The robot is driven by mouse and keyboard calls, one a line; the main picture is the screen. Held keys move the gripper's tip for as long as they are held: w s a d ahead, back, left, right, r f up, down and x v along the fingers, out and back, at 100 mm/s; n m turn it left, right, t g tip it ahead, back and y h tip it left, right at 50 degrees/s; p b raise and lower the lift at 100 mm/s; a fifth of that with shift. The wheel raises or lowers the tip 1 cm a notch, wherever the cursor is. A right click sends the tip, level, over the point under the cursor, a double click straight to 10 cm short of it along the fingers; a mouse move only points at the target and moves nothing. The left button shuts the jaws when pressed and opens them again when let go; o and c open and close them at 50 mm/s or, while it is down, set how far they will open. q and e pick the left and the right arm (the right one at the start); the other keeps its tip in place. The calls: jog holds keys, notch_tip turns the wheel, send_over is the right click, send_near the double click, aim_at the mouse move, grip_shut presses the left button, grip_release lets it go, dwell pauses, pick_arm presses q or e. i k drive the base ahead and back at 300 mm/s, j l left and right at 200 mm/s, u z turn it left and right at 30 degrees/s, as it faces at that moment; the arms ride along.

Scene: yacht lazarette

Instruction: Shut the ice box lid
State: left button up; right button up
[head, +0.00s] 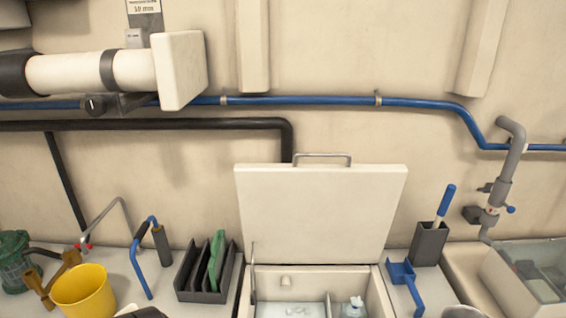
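The ice box lid (318,212) is a white panel standing open and nearly upright at the back of the box, against the wall side. A metal handle (322,157) is on its top edge. The ice box (377,296) below it is open at the bottom centre; its front is cut off by the picture edge. Inside are a pale, clear-looking patch (290,309) and a small clear item with a blue top (356,304). A thin metal stay (253,270) stands at the lid's left side. Neither gripper can be made out in the head view.
Left of the box stand a dark rack (203,293) with a green item, a blue-handled tool (140,265) and a yellow bucket (84,291). Right are a blue scoop (403,275), a grey brush holder (428,243) and a clear-covered bin (535,270). Blue pipe (300,101) runs behind.

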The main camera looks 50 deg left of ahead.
aim_at(295, 213)
jog(key=u, duration=1.3)
